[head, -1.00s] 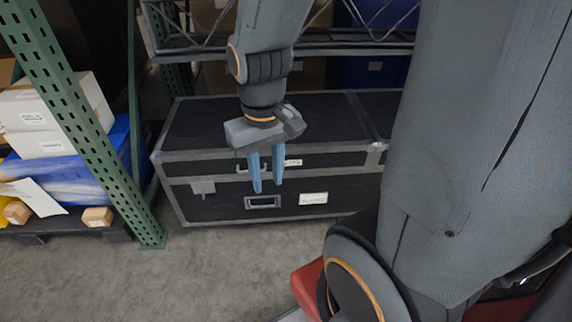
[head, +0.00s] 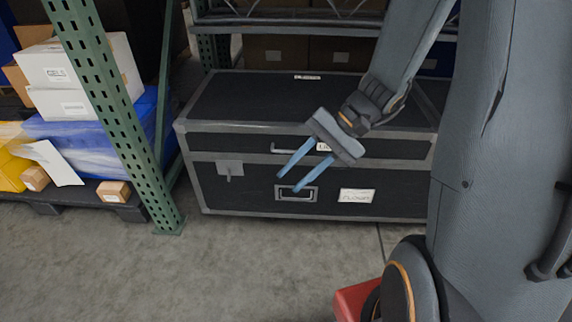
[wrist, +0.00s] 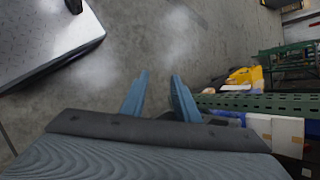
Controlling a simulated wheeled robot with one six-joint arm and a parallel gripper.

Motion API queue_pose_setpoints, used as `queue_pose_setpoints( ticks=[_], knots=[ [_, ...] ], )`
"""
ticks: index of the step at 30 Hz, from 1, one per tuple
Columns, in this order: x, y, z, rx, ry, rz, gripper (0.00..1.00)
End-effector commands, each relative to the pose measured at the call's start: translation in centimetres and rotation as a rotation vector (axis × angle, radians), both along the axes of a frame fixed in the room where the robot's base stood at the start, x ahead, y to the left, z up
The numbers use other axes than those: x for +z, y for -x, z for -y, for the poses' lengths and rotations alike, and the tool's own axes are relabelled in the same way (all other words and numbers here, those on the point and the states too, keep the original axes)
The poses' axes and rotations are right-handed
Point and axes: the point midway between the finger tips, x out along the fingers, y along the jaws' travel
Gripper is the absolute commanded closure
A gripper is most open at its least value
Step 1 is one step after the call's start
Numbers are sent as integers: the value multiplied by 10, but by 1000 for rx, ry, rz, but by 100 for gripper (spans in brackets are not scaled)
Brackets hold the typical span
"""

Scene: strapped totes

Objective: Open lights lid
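A large black case (head: 265,188) with grey metal edging stands on the floor in the head view. Its lid (head: 270,100) is down and shut, with a label on top and a handle on the lid's front. White labels sit on the front, though their text is too small to read surely. A latch plate (head: 230,169) shows at the front left. My gripper (head: 287,183) is in front of the case, its two blue fingers apart and empty, pointing down and left. In the wrist view the fingers (wrist: 158,95) also show apart with bare floor beyond them.
A green rack post (head: 115,120) stands left of the case. Behind it are white boxes (head: 85,68), a blue-wrapped load and small cartons on a dark pallet. A rack shelf (head: 290,25) crosses behind the case.

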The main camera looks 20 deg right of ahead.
Motion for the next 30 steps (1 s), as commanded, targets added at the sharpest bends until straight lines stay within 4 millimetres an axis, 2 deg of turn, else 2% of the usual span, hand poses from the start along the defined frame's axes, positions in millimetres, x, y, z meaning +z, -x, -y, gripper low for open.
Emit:
queue_pose_setpoints(
  ticks=[1, 3, 8, 12, 15, 18, 23, 26, 30],
  knots=[
    [-23, -19, 3, -52, -51, 4, 72],
    [-38, -42, 7, -122, -124, 19, 72],
    [-71, -98, 26, -288, -277, 86, 72],
    [-97, -144, 54, -432, -388, 163, 72],
    [-110, -169, 74, -512, -442, 218, 72],
    [-118, -185, 90, -570, -477, 258, 72],
    [-123, -197, 103, -615, -503, 295, 72],
    [-125, -202, 101, -621, -507, 301, 72],
    [-129, -212, 86, -618, -507, 301, 72]
  ],
)
